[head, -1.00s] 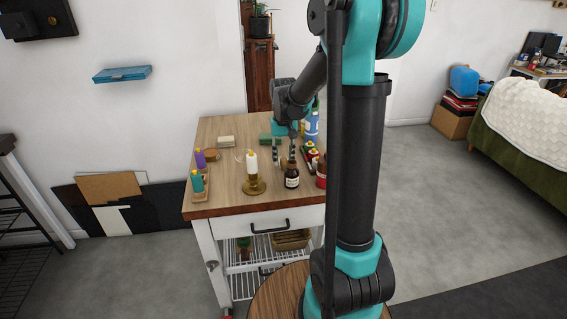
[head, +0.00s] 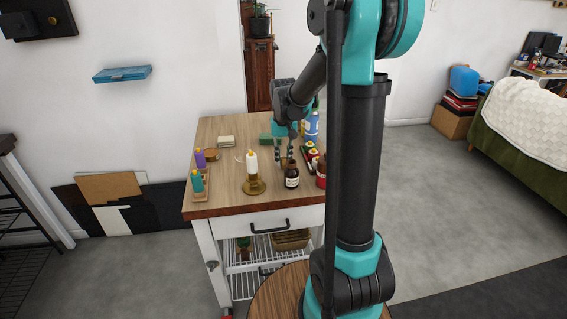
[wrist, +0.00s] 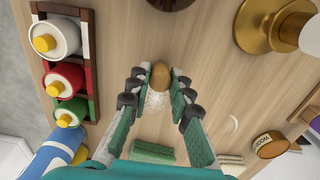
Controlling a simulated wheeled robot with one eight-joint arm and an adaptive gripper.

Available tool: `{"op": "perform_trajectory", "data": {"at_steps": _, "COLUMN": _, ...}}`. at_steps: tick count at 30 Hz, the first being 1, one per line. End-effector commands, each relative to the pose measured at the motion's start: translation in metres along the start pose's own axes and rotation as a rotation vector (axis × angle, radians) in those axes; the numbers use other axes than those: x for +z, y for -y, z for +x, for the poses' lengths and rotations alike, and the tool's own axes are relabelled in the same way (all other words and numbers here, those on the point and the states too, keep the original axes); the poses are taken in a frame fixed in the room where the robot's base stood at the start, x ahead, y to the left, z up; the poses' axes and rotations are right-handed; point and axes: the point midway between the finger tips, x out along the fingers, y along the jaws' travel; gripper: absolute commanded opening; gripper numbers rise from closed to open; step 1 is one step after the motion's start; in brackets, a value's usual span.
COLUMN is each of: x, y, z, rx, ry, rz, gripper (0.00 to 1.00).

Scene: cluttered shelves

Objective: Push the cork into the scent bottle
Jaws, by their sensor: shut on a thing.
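The cork (wrist: 160,72) is a small brown rounded piece between my fingertips in the wrist view. Right beside it shows a pale, speckled, glassy shape (wrist: 155,102), which looks like the scent bottle, partly hidden by the cork and fingers. I cannot tell how deep the cork sits in its neck. My gripper (wrist: 159,78) is shut on the cork, one finger on each side. In the head view my gripper (head: 284,150) points down over the wooden tabletop, behind the dark brown bottle; the cork and scent bottle are too small to make out there.
A dark brown bottle (head: 291,178) and a candle in a brass holder (head: 254,187) stand in front. A rack of paint bottles (wrist: 80,108) and a blue-and-white bottle (wrist: 55,150) stand close by. A green block (wrist: 155,152) and round tin (wrist: 270,144) lie behind.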

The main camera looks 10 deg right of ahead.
Motion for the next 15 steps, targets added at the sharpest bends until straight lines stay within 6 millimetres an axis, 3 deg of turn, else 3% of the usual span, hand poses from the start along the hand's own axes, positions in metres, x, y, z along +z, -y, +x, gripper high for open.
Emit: {"op": "perform_trajectory", "data": {"at_steps": 15, "x": 0.0, "y": 0.0, "z": -0.024, "rx": 0.0, "ry": 0.0, "rz": 0.0, "gripper": 0.0}}
